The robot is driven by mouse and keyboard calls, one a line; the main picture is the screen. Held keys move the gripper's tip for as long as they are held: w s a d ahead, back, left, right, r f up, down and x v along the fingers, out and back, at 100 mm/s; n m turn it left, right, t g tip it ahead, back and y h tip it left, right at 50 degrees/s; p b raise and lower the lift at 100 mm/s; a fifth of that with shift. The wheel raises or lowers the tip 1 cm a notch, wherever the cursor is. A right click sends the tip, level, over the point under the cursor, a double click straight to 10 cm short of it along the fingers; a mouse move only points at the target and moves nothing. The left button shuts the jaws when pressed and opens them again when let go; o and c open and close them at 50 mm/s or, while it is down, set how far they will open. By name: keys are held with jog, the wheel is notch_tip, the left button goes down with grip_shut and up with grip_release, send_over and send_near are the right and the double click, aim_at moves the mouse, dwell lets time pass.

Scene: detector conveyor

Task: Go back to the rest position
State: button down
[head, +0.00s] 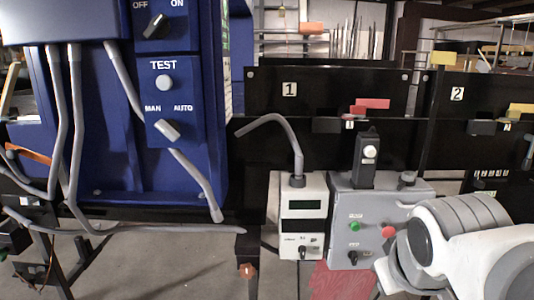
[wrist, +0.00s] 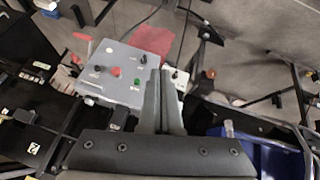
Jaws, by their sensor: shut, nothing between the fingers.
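My gripper (wrist: 161,78) shows in the wrist view, pointing up the picture from the dark gripper body. Its two grey fingers lie side by side, shut with nothing held. Behind the fingers, the wrist view shows a grey control box (wrist: 112,72) to the left and part of a small white box (wrist: 177,79) to the right. I cannot tell the distance to them. In the head view my white arm fills the lower right corner, over the right side of the grey control box (head: 345,222). The gripper fingers are not visible there.
A blue panel (head: 105,150) with TEST and MAN/AUTO switches stands at the left. The white meter box (head: 303,212) has a curved grey hose. Black panels marked 1 (head: 330,88) and 2 (head: 470,95) stand behind. Open floor (head: 170,262) shows at the lower left.

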jog(key=s+a+f+m+g+y, duration=0.1)
jog(key=s+a+f+m+y, duration=0.1)
jog(key=s+a, duration=0.35)
notch_tip(320, 180, up, 14)
jog(key=p, duration=1.4)
jog(key=shift+w+d, duration=0.2)
jog(key=shift+d, duration=0.25)
